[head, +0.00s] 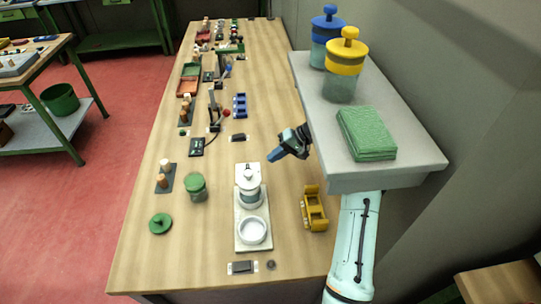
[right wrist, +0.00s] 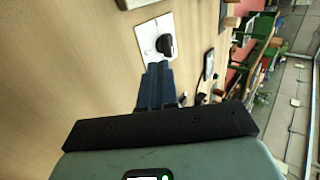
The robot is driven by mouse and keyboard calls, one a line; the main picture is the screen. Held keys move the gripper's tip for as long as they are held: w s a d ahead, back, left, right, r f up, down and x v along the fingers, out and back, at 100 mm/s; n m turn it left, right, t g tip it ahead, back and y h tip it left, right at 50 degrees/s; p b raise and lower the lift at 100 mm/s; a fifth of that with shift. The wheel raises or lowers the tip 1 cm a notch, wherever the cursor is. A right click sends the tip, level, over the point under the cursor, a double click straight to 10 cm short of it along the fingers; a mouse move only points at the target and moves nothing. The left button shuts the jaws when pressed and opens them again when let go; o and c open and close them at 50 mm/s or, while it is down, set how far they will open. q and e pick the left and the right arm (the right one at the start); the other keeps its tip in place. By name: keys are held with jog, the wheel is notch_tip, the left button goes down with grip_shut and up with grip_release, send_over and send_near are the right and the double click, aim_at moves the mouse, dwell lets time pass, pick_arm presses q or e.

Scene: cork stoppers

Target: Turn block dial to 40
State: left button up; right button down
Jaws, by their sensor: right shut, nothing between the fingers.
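My right gripper (head: 273,156) is shut and empty, held above the table beside the grey shelf, its fingers pointing left and down. In the right wrist view its dark blue fingers (right wrist: 156,78) are together, pointing at a white plate with a black knob (right wrist: 166,45) just beyond the tips. A small black piece on the table in the head view (head: 238,137), left of the gripper, looks like this knob. I cannot read any dial scale or number, and cannot confirm that this is the block dial. My left gripper is not in view.
A white board (head: 241,238) carries a jar and a ring. A yellow holder (head: 314,211) stands right of it, a green jar (head: 195,188) left. The shelf (head: 400,155), with canisters and a green cloth, overhangs the right arm. Many small items line the table's far part.

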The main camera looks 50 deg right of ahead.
jog(key=x, duration=0.8)
jog(key=shift+w, duration=0.1)
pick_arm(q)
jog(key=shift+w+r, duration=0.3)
